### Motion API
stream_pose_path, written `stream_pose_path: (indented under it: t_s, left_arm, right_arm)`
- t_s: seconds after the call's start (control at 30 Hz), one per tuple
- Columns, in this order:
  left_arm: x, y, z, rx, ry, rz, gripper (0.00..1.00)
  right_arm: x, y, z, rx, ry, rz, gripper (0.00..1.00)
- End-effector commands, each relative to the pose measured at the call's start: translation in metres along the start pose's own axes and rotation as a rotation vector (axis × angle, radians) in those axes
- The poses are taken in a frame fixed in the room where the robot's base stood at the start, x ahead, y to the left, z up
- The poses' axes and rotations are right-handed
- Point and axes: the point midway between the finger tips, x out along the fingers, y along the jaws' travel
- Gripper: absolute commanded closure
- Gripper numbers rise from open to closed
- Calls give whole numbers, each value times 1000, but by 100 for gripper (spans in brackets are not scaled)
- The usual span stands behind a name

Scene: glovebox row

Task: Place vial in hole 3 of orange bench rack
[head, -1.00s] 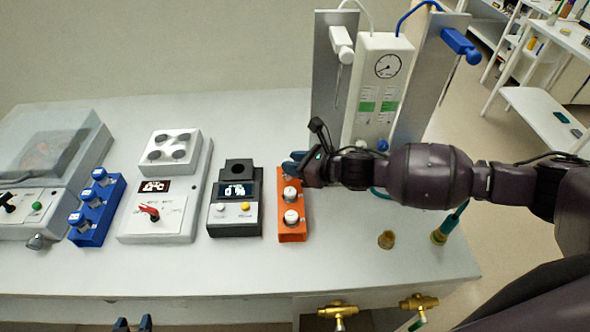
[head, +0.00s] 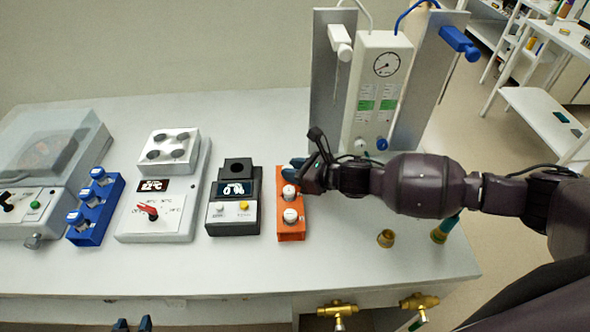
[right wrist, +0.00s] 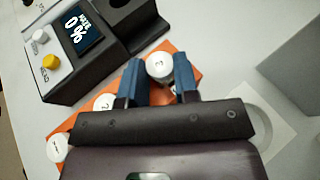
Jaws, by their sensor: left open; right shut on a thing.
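The orange bench rack (head: 291,237) stands on the bench with two white-capped vials, a middle one (head: 289,191) and a front one (head: 290,216), in its nearer places. My right gripper (head: 295,164) is at the rack's far end. In the right wrist view its blue fingers (right wrist: 160,80) are shut on a white-capped vial (right wrist: 159,64) over the rack's end, with a mark like a 3 on its cap. The fingers hide its lower part, so I cannot tell how deep it sits. My left gripper (head: 132,325) is open and empty at the bottom edge.
A black meter (head: 234,205) stands close left of the rack. Farther left are a white heater block (head: 165,200), a blue rack (head: 96,215) with capped vials and a lidded device (head: 45,150).

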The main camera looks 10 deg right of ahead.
Motion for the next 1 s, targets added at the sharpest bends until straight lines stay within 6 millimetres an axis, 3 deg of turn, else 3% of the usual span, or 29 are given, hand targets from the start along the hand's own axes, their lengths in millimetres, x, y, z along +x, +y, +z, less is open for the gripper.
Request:
stream_pose_path:
  t_s: [0.03,0.07,0.2,0.4,0.57,1.0]
  left_arm:
    - [0,0,1,0,0,0,57]
    - [0,0,1,0,0,0,57]
    - [0,0,1,0,0,0,57]
    - [0,0,1,0,0,0,57]
    - [-4,-1,-6,0,1,0,57]
    - [-2,0,-2,0,-2,0,57]
  right_arm:
    - [0,2,-12,5,19,-2,98]
    - [0,2,-13,5,21,-2,69]
    - [0,3,-15,6,24,-2,47]
    - [0,3,-14,8,24,-2,46]
    - [-5,4,-1,8,22,0,46]
    - [-82,1,2,5,17,-2,46]
